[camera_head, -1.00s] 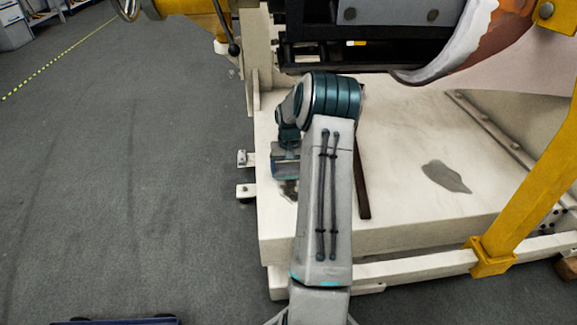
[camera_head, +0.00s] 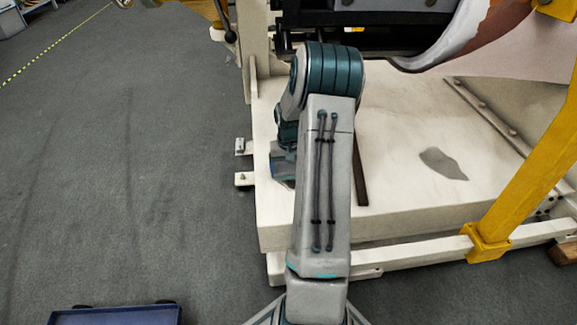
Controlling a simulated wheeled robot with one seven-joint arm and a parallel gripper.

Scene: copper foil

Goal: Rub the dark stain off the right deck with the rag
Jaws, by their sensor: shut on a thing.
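The dark stain (camera_head: 442,163) is a grey, irregular patch on the right part of the cream deck (camera_head: 410,205). A dark strip (camera_head: 360,172) lies on the deck between it and my arm. My gripper (camera_head: 284,166) shows only in part, behind and left of my forearm, low over the deck's left edge. It is well left of the stain and apart from it. Its fingertips are hidden. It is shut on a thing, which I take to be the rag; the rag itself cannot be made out.
A yellow post (camera_head: 525,180) rises at the right front of the deck. Dark machinery (camera_head: 400,35) and a curved copper-and-grey sheet (camera_head: 475,35) hang over the back. A blue cart (camera_head: 115,316) stands at lower left. The grey floor (camera_head: 120,180) at left is clear.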

